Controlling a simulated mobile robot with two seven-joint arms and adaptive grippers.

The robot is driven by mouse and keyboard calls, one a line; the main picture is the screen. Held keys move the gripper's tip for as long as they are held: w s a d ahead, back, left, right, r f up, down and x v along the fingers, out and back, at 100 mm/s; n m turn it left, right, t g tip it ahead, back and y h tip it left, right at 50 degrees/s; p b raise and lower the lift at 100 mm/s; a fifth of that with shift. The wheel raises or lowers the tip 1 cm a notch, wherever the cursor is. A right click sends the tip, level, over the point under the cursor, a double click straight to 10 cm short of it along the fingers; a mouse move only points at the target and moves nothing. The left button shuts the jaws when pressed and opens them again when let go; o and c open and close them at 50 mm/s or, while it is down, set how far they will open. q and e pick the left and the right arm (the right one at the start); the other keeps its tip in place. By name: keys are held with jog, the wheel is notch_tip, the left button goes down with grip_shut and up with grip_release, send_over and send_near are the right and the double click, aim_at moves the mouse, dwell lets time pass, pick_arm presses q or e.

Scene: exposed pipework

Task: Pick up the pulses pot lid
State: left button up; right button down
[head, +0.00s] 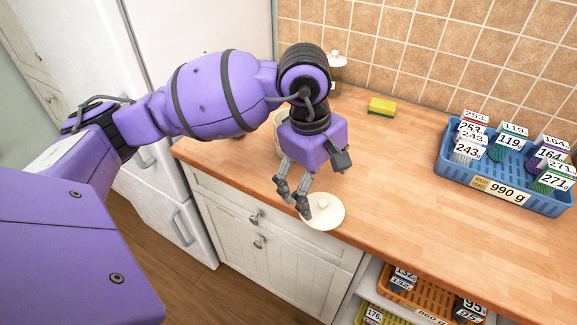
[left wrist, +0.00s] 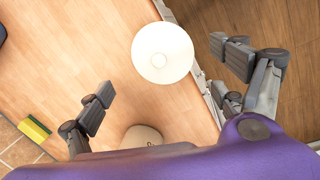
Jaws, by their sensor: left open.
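The pot lid (head: 327,214) is a round cream disc with a small knob. It lies at the front edge of the wooden counter and seems to reach slightly over it. In the left wrist view the lid (left wrist: 162,55) shows whole, with its knob up. My left gripper (head: 292,196) is open and empty, just above and to the left of the lid in the head view. In the left wrist view the lid shows beyond and between the open fingers (left wrist: 165,72). A cream pot (head: 279,138) stands behind the gripper, mostly hidden; which pot it is I cannot tell. My right gripper is out of view.
A lidded glass jar (head: 338,74) and a yellow-green sponge (head: 382,106) stand near the tiled wall. A blue basket (head: 450,165) of labelled packets is at the right. An orange basket (head: 398,297) sits on a shelf below. The counter between lid and blue basket is clear.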

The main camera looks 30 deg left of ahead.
aim_at(320, 203)
pick_arm(q)
jog(key=f, duration=0.4)
jog(key=d+f, duration=0.1)
jog(key=f, duration=0.1)
jog(key=shift+p, duration=0.4)
jog(key=shift+c, duration=0.5)
jog(key=shift+s, duration=0.1)
jog(key=c, duration=1.6)
